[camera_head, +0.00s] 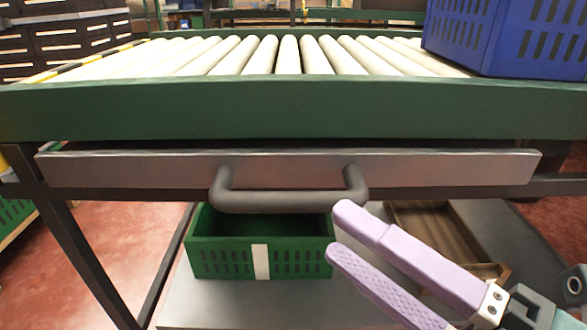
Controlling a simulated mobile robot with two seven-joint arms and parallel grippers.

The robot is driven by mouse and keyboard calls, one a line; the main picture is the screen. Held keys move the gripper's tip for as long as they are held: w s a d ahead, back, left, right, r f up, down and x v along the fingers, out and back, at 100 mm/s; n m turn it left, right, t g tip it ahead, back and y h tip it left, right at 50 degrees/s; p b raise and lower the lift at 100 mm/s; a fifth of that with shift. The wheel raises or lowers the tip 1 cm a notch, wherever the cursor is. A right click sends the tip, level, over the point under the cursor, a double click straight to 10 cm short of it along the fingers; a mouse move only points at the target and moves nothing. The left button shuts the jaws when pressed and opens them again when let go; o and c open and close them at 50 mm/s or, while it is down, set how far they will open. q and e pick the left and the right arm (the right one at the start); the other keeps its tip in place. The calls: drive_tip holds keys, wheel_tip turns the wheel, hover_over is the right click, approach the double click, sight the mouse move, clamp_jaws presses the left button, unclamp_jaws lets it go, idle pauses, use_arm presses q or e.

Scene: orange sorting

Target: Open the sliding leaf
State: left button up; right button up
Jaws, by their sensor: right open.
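The sliding leaf (450,167) is a flat grey metal panel under the green roller conveyor frame. A dark U-shaped handle (285,201) sticks out from the middle of its front. My right gripper (340,232) has two light purple fingers and comes in from the lower right. It is open and empty. Its upper fingertip is just below and beside the right end of the handle in the picture; I cannot tell whether it touches. My left gripper is not in view.
White rollers (288,55) lie above the green frame (290,108). A blue crate (470,35) stands on them at the right. Below, a green crate (215,262) and a brown wooden tray (488,266) rest on a grey shelf (230,310). Dark legs (75,250) stand at the left.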

sight(306, 209)
drive_tip(key=b+x, duration=0.1)
drive_tip(key=x, duration=0.6)
drive_tip(key=shift+d, duration=0.1)
drive_tip(key=shift+c, duration=0.3)
clamp_jaws()
idle(0.8)
